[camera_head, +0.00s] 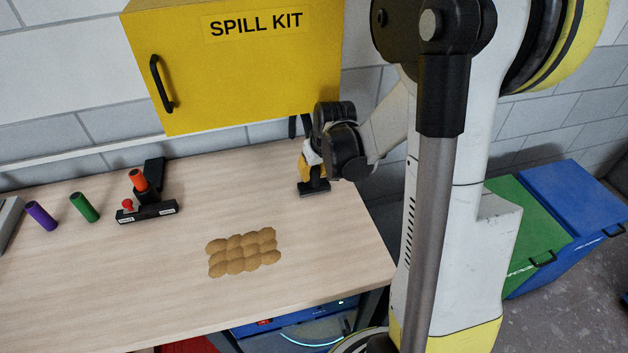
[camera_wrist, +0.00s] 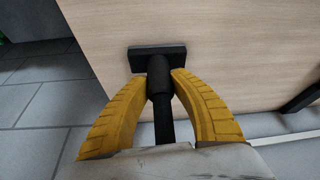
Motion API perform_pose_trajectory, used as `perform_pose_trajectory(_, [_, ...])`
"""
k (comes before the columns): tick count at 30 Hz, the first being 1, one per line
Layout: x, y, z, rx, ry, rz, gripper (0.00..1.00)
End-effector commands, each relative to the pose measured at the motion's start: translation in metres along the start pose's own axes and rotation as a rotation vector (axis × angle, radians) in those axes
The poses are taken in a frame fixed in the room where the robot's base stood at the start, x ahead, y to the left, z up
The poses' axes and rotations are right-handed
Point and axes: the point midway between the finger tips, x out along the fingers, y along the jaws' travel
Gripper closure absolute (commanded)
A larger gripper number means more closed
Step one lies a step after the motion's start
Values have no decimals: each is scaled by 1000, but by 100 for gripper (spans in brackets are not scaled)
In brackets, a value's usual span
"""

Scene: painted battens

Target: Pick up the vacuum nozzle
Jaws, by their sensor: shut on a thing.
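The vacuum nozzle (camera_head: 314,188) is black, with a wide flat head and a narrower round neck. It is at the back right of the wooden table in the head view. In the wrist view the nozzle (camera_wrist: 157,51) shows its flat head beyond my fingertips. My gripper (camera_head: 308,165) has yellow fingers and is shut on the nozzle's neck. In the wrist view the fingers of my gripper (camera_wrist: 160,85) press it from both sides. I cannot tell whether the nozzle head touches the table or is just above it.
The yellow spill kit cabinet (camera_head: 235,65) hangs close above my gripper. A brown lumpy slab (camera_head: 243,252) lies mid-table. The table's right side is bare.

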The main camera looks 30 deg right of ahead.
Motion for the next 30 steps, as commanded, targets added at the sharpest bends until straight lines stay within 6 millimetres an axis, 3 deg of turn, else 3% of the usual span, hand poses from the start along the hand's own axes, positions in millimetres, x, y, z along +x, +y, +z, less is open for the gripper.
perform_pose_trajectory(8, [-10,0,-4,0,1,0,100])
perform_pose_trajectory(14, [-43,0,-18,0,0,0,100])
perform_pose_trajectory(24, [-107,52,22,5,0,1,100])
perform_pose_trajectory(30, [-130,70,36,3,1,1,100])
